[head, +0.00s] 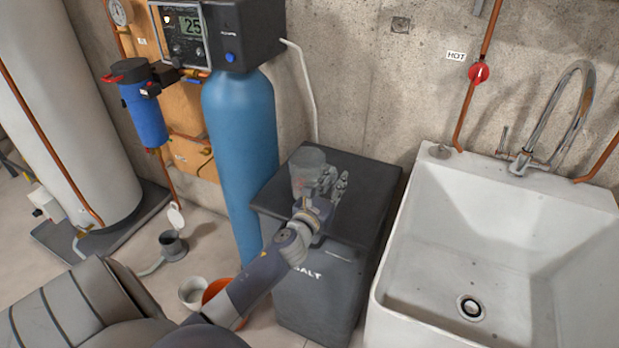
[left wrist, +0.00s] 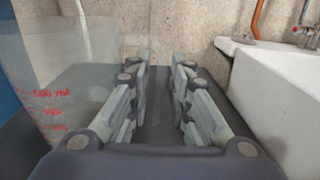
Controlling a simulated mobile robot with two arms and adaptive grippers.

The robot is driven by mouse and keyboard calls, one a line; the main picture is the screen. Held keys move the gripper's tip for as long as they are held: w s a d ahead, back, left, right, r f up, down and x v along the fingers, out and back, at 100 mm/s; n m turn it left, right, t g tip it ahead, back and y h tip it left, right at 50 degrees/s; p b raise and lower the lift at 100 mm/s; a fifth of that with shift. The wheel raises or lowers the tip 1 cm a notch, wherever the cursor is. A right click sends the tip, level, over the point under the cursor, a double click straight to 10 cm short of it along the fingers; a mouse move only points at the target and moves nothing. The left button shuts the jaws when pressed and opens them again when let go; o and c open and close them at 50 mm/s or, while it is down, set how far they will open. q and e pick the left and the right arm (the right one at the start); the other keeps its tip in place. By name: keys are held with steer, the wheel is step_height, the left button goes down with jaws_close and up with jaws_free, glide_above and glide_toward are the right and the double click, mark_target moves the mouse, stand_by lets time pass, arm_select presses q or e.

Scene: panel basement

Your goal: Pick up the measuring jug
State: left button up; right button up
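The clear measuring jug (head: 307,165) stands on the dark lid of the salt bin (head: 371,178). In the left wrist view the jug (left wrist: 60,75) fills the left side, with red markings on its wall. My left gripper (head: 333,180) is just right of the jug in the head view. My right gripper is not in view.
A white sink (head: 410,285) with a tap (head: 570,110) stands close on the right. A tall blue tank (head: 240,130) rises left of the bin. White and orange buckets (head: 193,291) sit on the floor below my left arm. A concrete wall is behind.

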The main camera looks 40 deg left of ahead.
arm_select(q)
jaws_close()
steer(key=shift+r, duration=0.15)
